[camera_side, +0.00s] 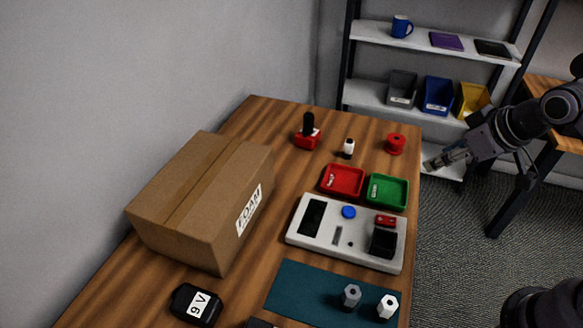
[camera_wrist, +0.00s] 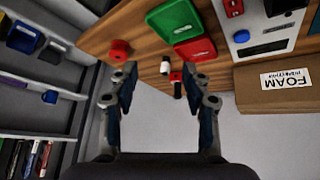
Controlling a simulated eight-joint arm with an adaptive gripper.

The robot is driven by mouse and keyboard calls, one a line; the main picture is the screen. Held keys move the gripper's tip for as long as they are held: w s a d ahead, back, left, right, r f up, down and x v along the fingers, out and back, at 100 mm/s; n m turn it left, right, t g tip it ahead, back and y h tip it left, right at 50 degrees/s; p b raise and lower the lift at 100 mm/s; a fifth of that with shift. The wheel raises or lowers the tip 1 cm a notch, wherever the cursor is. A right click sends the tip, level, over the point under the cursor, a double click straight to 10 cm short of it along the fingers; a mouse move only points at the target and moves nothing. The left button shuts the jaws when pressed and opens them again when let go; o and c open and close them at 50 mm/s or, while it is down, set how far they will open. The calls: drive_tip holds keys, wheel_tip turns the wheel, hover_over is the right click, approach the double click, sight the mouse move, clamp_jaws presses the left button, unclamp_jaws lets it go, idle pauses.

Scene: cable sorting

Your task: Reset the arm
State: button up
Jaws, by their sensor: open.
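My gripper (camera_side: 446,158) is at the right in the side view, off the table's right edge and above the floor, near the shelf rack. In the wrist view its two fingers (camera_wrist: 161,90) stand wide apart with nothing between them. The wooden table (camera_side: 270,115) is to the left of it. The red spool (camera_side: 395,144) is the thing on the table closest to my gripper, and it also shows in the wrist view (camera_wrist: 119,50). My gripper touches nothing.
A shelf rack (camera_side: 430,41) with bins stands behind. The table holds a red tray (camera_side: 343,181), a green tray (camera_side: 388,191), a white panel (camera_side: 346,233), a teal mat (camera_side: 308,294), a FOAM box (camera_side: 205,200) and a 9 V block (camera_side: 196,304). Open floor (camera_side: 450,235) lies right of the table.

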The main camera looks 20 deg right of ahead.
drive_tip(key=shift+s+d+f+m, duration=0.15)
drive_tip(key=shift+s+f+m, duration=0.75)
drive_tip(key=shift+s+f, duration=0.15)
